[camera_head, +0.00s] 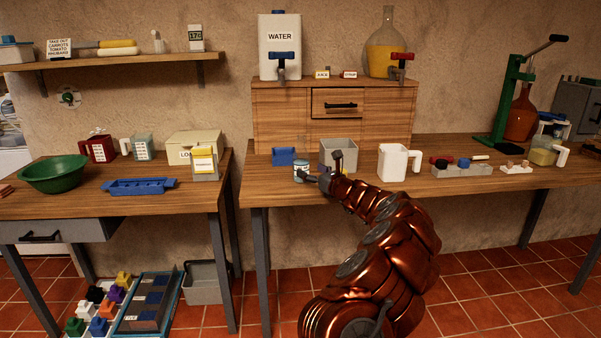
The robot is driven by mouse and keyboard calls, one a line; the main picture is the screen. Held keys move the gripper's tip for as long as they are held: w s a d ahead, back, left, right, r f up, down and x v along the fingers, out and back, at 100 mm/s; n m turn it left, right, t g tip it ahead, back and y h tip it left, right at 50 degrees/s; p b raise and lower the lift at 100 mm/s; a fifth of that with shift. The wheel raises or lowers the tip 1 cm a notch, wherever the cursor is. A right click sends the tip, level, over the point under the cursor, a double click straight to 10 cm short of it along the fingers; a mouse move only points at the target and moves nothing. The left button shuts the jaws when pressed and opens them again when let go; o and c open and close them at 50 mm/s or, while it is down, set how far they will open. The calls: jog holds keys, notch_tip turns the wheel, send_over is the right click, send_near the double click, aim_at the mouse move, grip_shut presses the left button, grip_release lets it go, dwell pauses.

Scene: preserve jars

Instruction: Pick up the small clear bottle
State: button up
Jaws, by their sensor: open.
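My gripper (320,169) is open over the front left part of the right-hand table, its fingers spread and pointing left. A small pale, clear-looking bottle (158,43) stands upright on the wall shelf at upper left, far from my gripper. I cannot tell for sure which of these is the small clear bottle.
A grey open bin (327,157), a blue holder (284,156) and a white pitcher (393,161) stand close around my gripper. A wooden drawer cabinet (280,106) stands behind them. A gap separates the right table from the left table (95,205).

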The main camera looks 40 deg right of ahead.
aim_at(306, 168)
jog(key=w, duration=0.2)
jog(key=shift+w+f, duration=0.3)
jog(key=shift+w+d+r, duration=0.1)
jog(key=shift+w+d, duration=0.3)
jog(key=shift+w, duration=0.1)
jog(key=shift+w+d+f, duration=0.15)
jog(key=shift+w+f, duration=0.05)
jog(key=shift+w, duration=0.9)
jog(key=shift+w+d+r, duration=0.1)
jog(key=shift+w, duration=1.4)
jog(key=shift+c, duration=0.3)
jog(key=c, duration=1.3)
